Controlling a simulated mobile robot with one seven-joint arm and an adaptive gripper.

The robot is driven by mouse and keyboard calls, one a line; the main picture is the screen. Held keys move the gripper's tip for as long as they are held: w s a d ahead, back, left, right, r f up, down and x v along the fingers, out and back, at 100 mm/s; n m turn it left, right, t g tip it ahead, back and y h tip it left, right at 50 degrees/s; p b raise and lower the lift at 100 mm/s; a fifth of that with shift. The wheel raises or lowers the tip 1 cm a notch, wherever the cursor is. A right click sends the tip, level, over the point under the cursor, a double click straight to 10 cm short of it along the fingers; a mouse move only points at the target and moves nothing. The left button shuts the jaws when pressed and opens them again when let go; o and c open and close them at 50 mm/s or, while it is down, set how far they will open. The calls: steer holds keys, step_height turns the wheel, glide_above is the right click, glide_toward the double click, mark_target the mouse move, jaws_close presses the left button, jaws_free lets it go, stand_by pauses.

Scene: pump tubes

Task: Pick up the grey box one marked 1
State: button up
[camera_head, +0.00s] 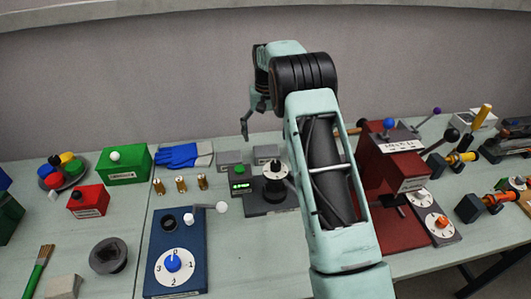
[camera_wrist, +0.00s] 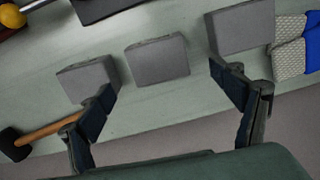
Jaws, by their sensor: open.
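Three grey boxes stand in a row on the table in the wrist view: a left one (camera_wrist: 87,79), a middle one (camera_wrist: 157,60) and a right one (camera_wrist: 243,27) beside a blue glove. No number is readable on any of them, so I cannot tell which is marked 1. In the head view two small grey boxes show, one (camera_head: 229,158) near the gloves and one (camera_head: 265,154) to its right; my arm may hide the third. My gripper (camera_wrist: 163,82) is open and empty, its fingers spread on either side of the middle box in the picture. It also shows in the head view (camera_head: 246,128).
Blue gloves (camera_head: 183,155) and a green box (camera_head: 123,165) lie left of the grey boxes. A dark device with a spool (camera_head: 276,180) stands in front of them. A wooden-handled tool (camera_wrist: 50,132) lies near the left box. A red machine (camera_head: 393,180) stands right.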

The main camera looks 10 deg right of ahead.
mark_target(266, 150)
step_height(266, 150, down, 8)
steer(key=shift+s+d+f+p, duration=0.1)
steer(key=shift+s+p, duration=0.05)
steer(key=shift+p, duration=0.6)
steer(key=c, duration=1.4)
steer(key=shift+o, duration=0.2)
